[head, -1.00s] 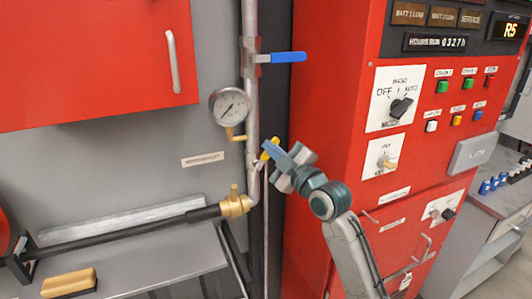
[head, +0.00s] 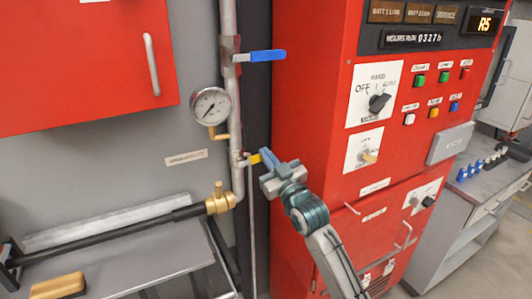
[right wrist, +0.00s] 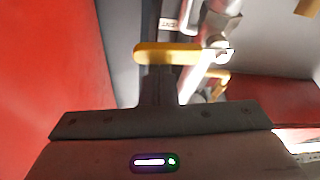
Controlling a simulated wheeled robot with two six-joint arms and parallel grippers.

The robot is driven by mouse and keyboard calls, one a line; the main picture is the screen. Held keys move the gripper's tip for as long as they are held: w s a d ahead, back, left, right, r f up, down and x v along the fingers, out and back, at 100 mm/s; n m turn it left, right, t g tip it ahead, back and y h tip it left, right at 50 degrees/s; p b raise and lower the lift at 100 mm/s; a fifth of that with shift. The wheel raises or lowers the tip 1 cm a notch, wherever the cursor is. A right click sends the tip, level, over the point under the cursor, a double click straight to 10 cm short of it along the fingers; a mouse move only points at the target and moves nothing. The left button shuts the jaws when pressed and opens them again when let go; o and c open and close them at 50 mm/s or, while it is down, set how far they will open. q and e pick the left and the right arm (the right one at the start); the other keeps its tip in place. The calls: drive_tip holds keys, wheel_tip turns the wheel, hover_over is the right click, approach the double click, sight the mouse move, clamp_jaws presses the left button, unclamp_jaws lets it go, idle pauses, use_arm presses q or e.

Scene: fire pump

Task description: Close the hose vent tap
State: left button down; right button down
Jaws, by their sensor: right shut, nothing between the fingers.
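A small tap with a yellow lever (head: 254,158) sits on the grey vertical pipe (head: 237,175), below the gauge. In the right wrist view the yellow lever (right wrist: 165,54) lies crosswise, its pivot end at the pipe on the right. My right gripper (head: 267,155) is shut and empty, its fingertips at the lever's free end. In the right wrist view its fingers (right wrist: 160,82) reach up to the lever; I cannot tell whether they touch it. A brass valve (head: 219,198) joins the black hose to the pipe. I cannot read which tap is labelled hose vent. My left gripper is out of view.
A pressure gauge (head: 210,106) and a blue lever (head: 265,56) are higher on the pipe. A red control cabinet (head: 315,120) stands close on the right. A black hose (head: 120,237) runs left above a grey bench (head: 165,262). A red box (head: 80,70) hangs upper left.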

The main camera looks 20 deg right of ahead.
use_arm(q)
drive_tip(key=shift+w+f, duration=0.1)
use_arm(e)
drive_tip(key=shift+f, duration=0.35)
idle(0.3)
